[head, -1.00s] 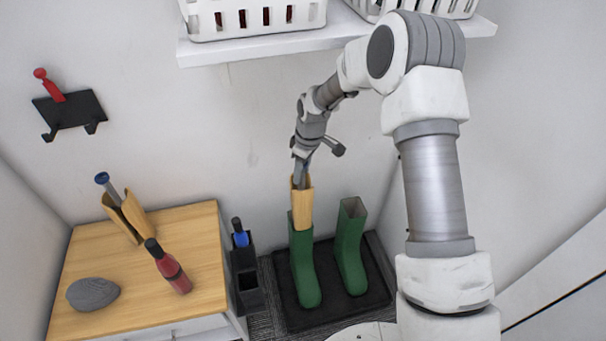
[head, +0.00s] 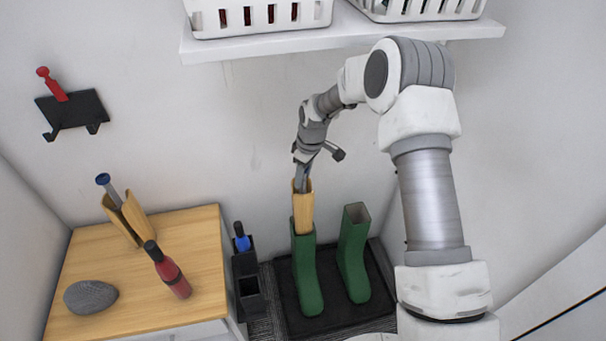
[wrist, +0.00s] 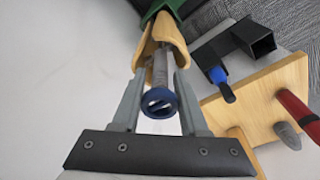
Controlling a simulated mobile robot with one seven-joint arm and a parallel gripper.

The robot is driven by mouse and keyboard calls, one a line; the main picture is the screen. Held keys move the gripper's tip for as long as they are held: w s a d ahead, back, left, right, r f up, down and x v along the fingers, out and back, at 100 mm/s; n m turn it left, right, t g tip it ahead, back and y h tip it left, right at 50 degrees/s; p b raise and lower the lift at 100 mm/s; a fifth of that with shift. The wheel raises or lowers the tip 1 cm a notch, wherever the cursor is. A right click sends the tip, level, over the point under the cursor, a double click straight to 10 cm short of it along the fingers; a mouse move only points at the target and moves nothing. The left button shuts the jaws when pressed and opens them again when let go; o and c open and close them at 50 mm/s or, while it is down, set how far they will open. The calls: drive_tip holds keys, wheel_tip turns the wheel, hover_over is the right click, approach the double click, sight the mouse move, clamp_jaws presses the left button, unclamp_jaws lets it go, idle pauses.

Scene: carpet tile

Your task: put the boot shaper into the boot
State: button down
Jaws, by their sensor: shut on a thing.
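My gripper (head: 301,180) is shut on a wooden boot shaper (head: 303,212), which stands upright above the left green boot (head: 307,275). The shaper's lower end is in the mouth of this boot, and much of the wood shows above the rim. The boot's green top (wrist: 163,8) shows at the upper edge. The right green boot (head: 353,255) stands empty beside it.
Both boots stand on a black tray (head: 375,318). A black holder (head: 249,285) with a blue-handled item is to their left. The wooden cabinet top (head: 205,245) carries another shaper (head: 128,220), a red bottle (head: 170,272) and a grey stone (head: 90,297). A shelf (head: 350,38) with baskets hangs above.

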sight(311, 189)
drive_tip(key=shift+f+b, duration=4.1)
drive_tip(key=shift+f, duration=6.5)
drive_tip(key=shift+c, duration=1.8)
unclamp_jaws()
drive_tip(key=r+p, duration=0.2)
drive_tip(key=r, duration=0.3)
drive_tip(key=s+d+r+p, duration=0.1)
drive_tip(key=r+p, duration=0.1)
drive_tip(key=r, duration=0.4)
drive_tip(key=d+r+p, duration=0.1)
drive_tip(key=r+p, duration=0.1)
drive_tip(key=r, duration=0.4)
drive_tip(key=shift+s+d+r, duration=0.1)
drive_tip(key=shift+s, duration=0.05)
